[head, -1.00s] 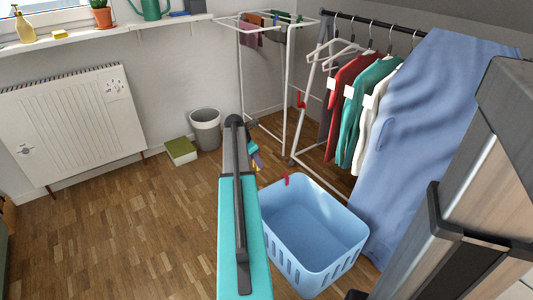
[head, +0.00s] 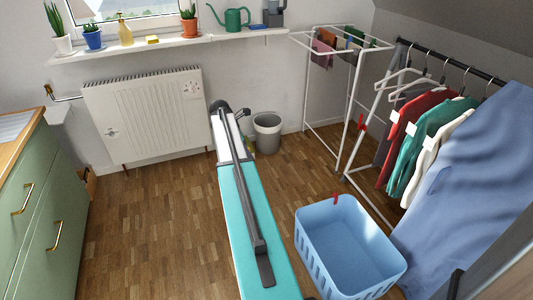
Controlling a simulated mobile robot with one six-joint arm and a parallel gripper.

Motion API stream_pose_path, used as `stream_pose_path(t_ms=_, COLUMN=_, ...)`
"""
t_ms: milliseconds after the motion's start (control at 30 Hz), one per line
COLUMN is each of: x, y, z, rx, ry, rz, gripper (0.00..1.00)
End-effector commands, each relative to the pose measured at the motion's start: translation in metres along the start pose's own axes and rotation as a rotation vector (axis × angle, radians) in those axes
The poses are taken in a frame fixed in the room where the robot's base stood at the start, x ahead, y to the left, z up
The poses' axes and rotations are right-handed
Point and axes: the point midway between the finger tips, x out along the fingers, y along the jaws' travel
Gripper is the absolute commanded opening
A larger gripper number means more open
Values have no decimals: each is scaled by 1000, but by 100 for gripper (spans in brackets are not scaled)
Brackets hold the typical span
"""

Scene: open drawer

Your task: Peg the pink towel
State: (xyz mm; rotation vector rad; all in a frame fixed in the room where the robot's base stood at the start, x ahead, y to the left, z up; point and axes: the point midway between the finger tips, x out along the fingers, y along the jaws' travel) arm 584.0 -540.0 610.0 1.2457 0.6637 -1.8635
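A mauve-pink cloth (head: 323,52), which looks like the pink towel, hangs at the left of the white drying rack (head: 345,100). Other small cloths hang beside it. A red clip-like thing (head: 336,198) sits on the far rim of the blue laundry basket (head: 352,243). Another red thing (head: 361,123) is on the rack's near side; I cannot tell if either is a peg. My teal arm reaches up the middle of the view. Small parts at its far end, perhaps my gripper (head: 243,114), are mostly hidden, well left of the drying rack.
A clothes rail with garments (head: 425,125) and a large blue cloth (head: 465,200) fill the right. A grey bin (head: 267,133) stands by the wall. A radiator (head: 150,113) and green cabinet (head: 40,215) are at left. Floor between cabinet and arm is clear.

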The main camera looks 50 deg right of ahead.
Motion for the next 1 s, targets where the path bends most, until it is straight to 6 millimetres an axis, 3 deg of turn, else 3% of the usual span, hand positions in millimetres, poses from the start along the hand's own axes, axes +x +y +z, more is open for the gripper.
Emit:
stream_pose_path(t_ms=33, x=-24, y=0, z=-8, rx=-2, ry=0, rz=1, gripper=7)
stream_pose_path(t_ms=100, x=-44, y=-1, z=-21, rx=-1, ry=0, rz=1, gripper=7)
stream_pose_path(t_ms=567, x=-174, y=-20, z=-104, rx=6, ry=0, rz=-1, gripper=7)
stream_pose_path(t_ms=1000, x=-295, y=-58, z=-175, rx=13, ry=0, rz=-4, gripper=7)
